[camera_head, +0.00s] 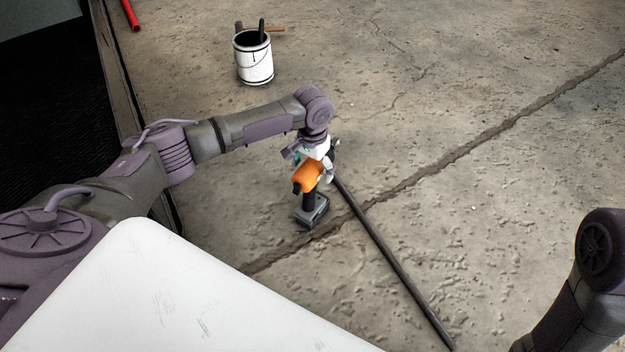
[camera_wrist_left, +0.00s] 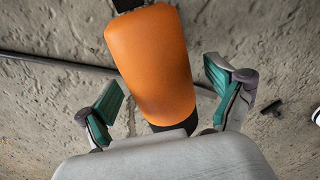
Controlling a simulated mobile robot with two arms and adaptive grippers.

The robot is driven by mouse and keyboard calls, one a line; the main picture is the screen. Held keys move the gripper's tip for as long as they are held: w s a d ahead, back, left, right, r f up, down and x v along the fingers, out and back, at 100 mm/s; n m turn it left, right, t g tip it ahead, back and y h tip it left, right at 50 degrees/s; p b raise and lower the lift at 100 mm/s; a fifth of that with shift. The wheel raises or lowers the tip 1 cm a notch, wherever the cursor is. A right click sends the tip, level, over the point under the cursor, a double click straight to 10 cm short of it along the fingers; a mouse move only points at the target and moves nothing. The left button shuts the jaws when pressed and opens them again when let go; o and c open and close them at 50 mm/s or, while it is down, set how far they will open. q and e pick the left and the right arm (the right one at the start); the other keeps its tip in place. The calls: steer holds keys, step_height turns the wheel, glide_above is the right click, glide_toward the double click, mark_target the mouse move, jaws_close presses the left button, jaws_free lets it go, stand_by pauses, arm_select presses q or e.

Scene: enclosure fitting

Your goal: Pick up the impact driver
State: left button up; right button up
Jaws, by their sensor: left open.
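The impact driver (camera_head: 309,178) stands upright on the concrete floor on its grey battery base, with an orange body and a dark handle. My left gripper (camera_head: 320,165) is right at the top of it, reaching down from above. In the left wrist view the orange body (camera_wrist_left: 150,65) fills the middle. The open left gripper (camera_wrist_left: 167,105) has a green-padded finger on each side of the body, with a visible gap on both sides. In the head view the gripper partly hides the driver's upper end. My right gripper is out of view; only part of that arm shows at lower right.
A long dark rod (camera_head: 388,258) lies on the floor just right of the driver. A white paint can (camera_head: 254,64) with a dark handle sticking out stands farther back. A red bar (camera_head: 131,15) lies at top left. The floor to the right is mostly clear.

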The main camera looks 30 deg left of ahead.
arm_select(q)
steer(key=c, duration=1.8)
steer(key=shift+w+r, duration=0.15)
jaws_close()
steer(key=shift+b, duration=0.5)
